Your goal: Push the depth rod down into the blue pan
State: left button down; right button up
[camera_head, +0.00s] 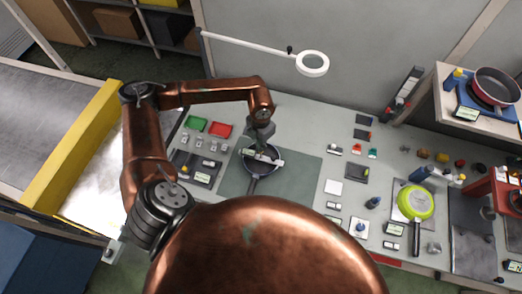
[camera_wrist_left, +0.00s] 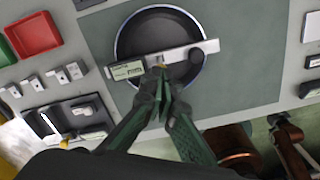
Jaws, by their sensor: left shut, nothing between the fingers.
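The dark pan with a thin blue rim (camera_head: 249,166) sits on a grey-green mat; it also fills the top middle of the left wrist view (camera_wrist_left: 150,32). A pale depth gauge bar (camera_wrist_left: 199,50) with a small display lies across the pan's opening. A small gold-coloured piece (camera_wrist_left: 157,61), perhaps the top of the depth rod, shows at mid-bar. The rod below the bar is hidden. My left gripper (camera_wrist_left: 164,71) is shut and empty, its tips at the bar's middle beside that piece; I cannot tell whether they touch. My right gripper is not in view.
Small gauges and blocks lie on both sides. A lime-green pan (camera_head: 415,202) is to the right. A white ring lamp (camera_head: 312,63) reaches over the back. The mat's right part is clear.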

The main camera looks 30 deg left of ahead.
pick_arm(q)
jog(key=shift+f+b, duration=0.65)
jog(key=shift+f, duration=0.2)
jog(key=shift+f+b, duration=1.05)
jog(key=shift+f, duration=0.4)
jog(key=shift+r, duration=0.1)
dwell(0.6)
jog(key=shift+r+p, duration=0.5)
jog(key=shift+r, duration=0.3)
jog(key=shift+r+p, duration=1.75)
jog(key=shift+r, duration=1.9)
